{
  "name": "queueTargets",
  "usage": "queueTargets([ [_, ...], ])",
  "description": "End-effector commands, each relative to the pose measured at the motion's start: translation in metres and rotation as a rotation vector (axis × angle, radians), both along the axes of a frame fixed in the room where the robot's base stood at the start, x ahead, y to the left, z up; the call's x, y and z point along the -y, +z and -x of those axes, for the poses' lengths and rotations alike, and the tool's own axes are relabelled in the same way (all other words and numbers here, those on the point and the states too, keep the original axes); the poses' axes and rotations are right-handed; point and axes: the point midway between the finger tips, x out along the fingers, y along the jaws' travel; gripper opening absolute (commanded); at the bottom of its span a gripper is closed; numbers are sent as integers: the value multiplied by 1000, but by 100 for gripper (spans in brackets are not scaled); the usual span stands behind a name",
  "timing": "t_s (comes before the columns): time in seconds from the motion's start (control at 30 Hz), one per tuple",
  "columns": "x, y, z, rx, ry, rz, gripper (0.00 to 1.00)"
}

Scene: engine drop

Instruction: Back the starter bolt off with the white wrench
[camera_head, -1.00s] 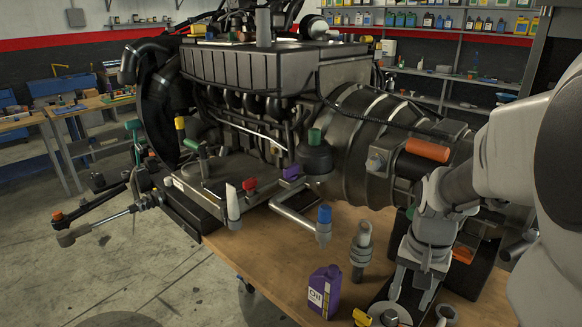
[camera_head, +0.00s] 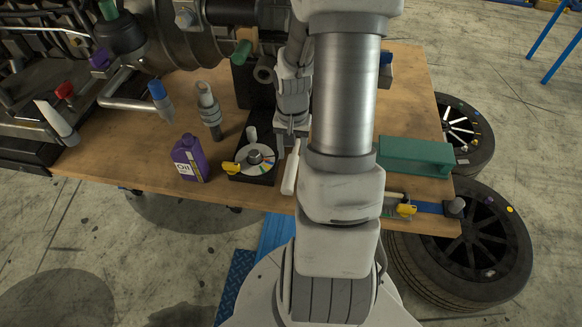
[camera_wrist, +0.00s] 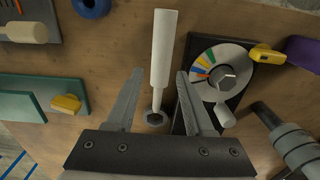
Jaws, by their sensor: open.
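The white wrench (camera_head: 291,168) lies on the wooden table near its front edge. In the wrist view its white handle (camera_wrist: 164,48) points up the picture and its grey ring end (camera_wrist: 156,117) is nearer my gripper. My gripper (camera_wrist: 160,74) is open and empty, pointing down, one finger on each side of the wrench in that view. Its height above the wrench is hard to judge. A hex bolt head (camera_wrist: 226,80) sits at the centre of a round dial (camera_wrist: 203,89) with coloured marks, right of the wrench. I cannot tell whether this is the starter bolt.
The dial's black base (camera_head: 258,178) is close to my gripper. A green block (camera_head: 416,157) is at the right. The engine (camera_head: 180,40) fills the back left.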

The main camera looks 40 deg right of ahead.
Motion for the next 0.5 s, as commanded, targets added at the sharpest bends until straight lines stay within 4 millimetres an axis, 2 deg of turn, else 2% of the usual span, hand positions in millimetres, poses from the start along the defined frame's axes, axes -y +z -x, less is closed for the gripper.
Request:
queueTargets([
  [0.1, 0, -13, 0, -2, 2, -1, 53],
  [0.37, 0, -27, -1, -2, 2, -1, 53],
  [0.5, 0, -43, -3, -2, 2, -1, 53],
])
